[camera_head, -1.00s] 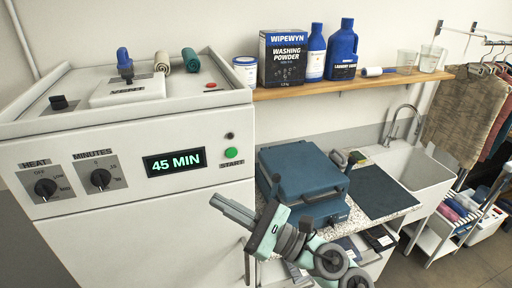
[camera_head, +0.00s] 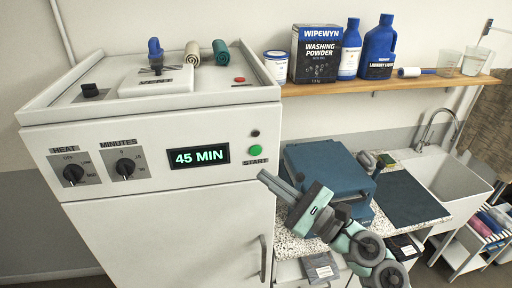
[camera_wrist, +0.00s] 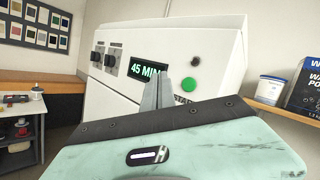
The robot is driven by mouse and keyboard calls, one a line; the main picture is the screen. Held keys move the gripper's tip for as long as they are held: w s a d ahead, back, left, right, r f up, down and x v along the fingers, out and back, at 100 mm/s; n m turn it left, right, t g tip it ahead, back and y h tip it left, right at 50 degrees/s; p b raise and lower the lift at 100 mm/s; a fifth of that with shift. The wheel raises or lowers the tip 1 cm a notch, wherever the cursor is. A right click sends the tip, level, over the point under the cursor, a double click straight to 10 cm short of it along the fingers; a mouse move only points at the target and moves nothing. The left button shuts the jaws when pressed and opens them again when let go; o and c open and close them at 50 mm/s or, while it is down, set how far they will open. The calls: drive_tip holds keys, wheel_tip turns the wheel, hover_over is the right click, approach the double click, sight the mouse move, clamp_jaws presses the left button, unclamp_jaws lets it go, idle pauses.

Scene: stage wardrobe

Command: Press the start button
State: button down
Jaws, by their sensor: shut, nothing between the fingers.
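The start button (camera_head: 255,150) is a round green button on the front panel of a white cabinet (camera_head: 160,225), above the label START. It also shows in the wrist view (camera_wrist: 189,85), right of the fingertips. My gripper (camera_head: 263,176) is shut and empty. In the head view its tips show just below and right of the button and label. In the wrist view my gripper (camera_wrist: 165,83) points toward the panel, partly covering the display's right end and the START label. I see no contact with the button. The display (camera_head: 199,156) reads 45 MIN.
A small black knob (camera_head: 255,133) sits above the green button. The HEAT dial (camera_head: 73,173) and MINUTES dial (camera_head: 125,167) are at left. A red button (camera_head: 239,80) is on the cabinet top. A blue press (camera_head: 325,175) stands right of the cabinet, beneath the shelf (camera_head: 400,84).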

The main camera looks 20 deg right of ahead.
sight(256, 151)
drive_tip(key=shift+w+d+b, duration=0.2)
drive_tip(key=shift+w+b, duration=0.05)
drive_tip(key=shift+w, duration=0.8)
drive_tip(key=shift+w+d+b, duration=0.15)
drive_tip(key=shift+w+b, duration=0.05)
drive_tip(key=shift+w, duration=0.9)
drive_tip(key=shift+w+d+b, duration=0.2)
drive_tip(key=shift+w+b, duration=0.05)
drive_tip(key=shift+w, duration=0.8)
drive_tip(key=shift+w+f+b, duration=0.15)
drive_tip(key=shift+w+b, duration=0.15)
drive_tip(key=shift+b, duration=0.65)
drive_tip(key=shift+w, duration=0.1)
drive_tip(key=shift+w+d+b, duration=0.1)
drive_tip(key=shift+w+b, duration=0.25)
drive_tip(key=shift+b, duration=0.35)
drive_tip(key=shift+s+b, duration=0.5)
drive_tip(key=shift+s, duration=0.3)
